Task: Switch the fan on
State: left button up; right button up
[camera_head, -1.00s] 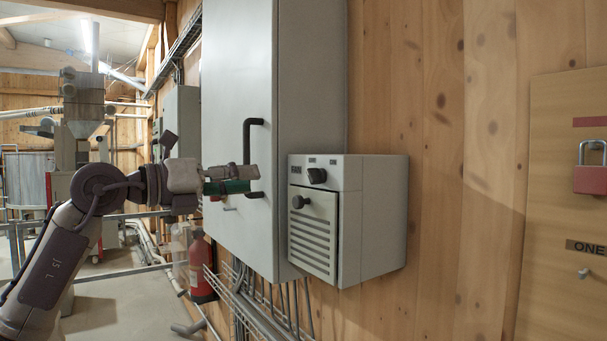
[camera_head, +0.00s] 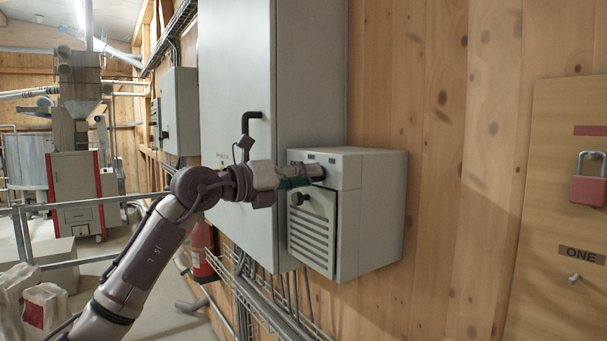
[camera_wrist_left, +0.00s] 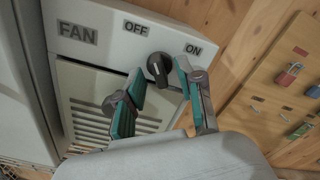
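The fan box (camera_head: 373,205) is a light grey cabinet on the wooden wall. In the left wrist view its face (camera_wrist_left: 100,58) carries the labels FAN, OFF and ON, with a black rotary knob (camera_wrist_left: 158,68) below and between OFF and ON. I cannot tell for sure which label the knob points to. My left gripper (camera_wrist_left: 160,72) is open, its teal-padded fingers on either side of the knob with gaps showing. In the head view my left gripper (camera_head: 310,174) is at the box's upper front and hides the knob. My right gripper is not in view.
A louvred door (camera_head: 311,232) with a black latch knob (camera_head: 299,198) is below the switch. A tall grey cabinet (camera_head: 237,75) with a black handle stands left. A board (camera_head: 565,240) with a red padlock (camera_head: 588,185) hangs right. Cable trays run below.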

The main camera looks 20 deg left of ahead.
pick_arm(q)
grip_shut()
dwell(0.3)
jog(key=shift+a+m+b, duration=0.1)
jog(key=shift+m+b, duration=1.15)
jog(key=shift+m, duration=5.65)
